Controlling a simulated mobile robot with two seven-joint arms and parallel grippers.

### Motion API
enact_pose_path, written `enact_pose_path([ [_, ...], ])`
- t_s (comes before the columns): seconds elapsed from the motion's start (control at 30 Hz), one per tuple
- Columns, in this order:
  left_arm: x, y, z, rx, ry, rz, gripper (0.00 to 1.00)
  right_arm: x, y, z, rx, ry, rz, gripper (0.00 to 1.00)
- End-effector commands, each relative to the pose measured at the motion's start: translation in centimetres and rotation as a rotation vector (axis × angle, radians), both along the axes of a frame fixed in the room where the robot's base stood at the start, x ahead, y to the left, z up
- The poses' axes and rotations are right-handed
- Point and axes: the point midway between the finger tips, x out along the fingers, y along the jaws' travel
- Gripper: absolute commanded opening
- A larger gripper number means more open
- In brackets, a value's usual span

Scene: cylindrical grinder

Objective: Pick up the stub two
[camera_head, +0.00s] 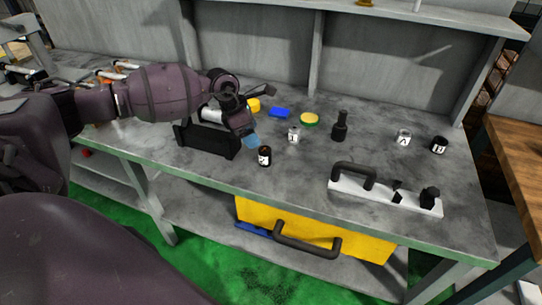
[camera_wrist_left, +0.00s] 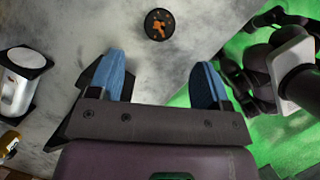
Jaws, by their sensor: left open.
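My left gripper (camera_head: 249,139) is open and empty, low over the grey table. In the left wrist view its two blue fingers (camera_wrist_left: 160,84) are spread apart. A small dark cylinder with a white label (camera_head: 264,156) stands upright just right of the gripper near the front edge; its label is too small to read surely. From above it seems to be the round dark top with orange marks (camera_wrist_left: 159,24), ahead of the fingers and apart from them. A white cylinder (camera_head: 293,134) stands farther back; I cannot tell which labelled cylinder is stub two.
A black box (camera_head: 208,139) stands left, under my left arm. A black bottle-shaped piece (camera_head: 340,126), a clear labelled cylinder (camera_head: 403,137) and a black labelled cylinder (camera_head: 439,145) stand right. A white plate with a black handle (camera_head: 385,195) lies at the front right.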

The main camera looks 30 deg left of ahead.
Motion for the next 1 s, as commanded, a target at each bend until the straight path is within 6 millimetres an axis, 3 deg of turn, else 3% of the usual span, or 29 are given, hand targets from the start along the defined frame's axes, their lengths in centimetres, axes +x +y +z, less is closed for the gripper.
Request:
enact_pose_path([
  [0.23,0.5,-0.7,-2.1,-0.001,0.001,-0.009,0.71,-0.5,0.7,-0.6,0.019,0.012,-0.011,0.43],
  [0.4,1.2,-1.4,-4.5,-0.002,0.002,-0.009,0.71,-0.3,0.7,-0.7,0.018,0.010,-0.010,0.43],
  [1.0,3.3,-3.3,-9.7,-0.002,0.000,-0.007,0.71,-0.2,0.3,-1.2,0.004,0.013,0.003,0.43],
])
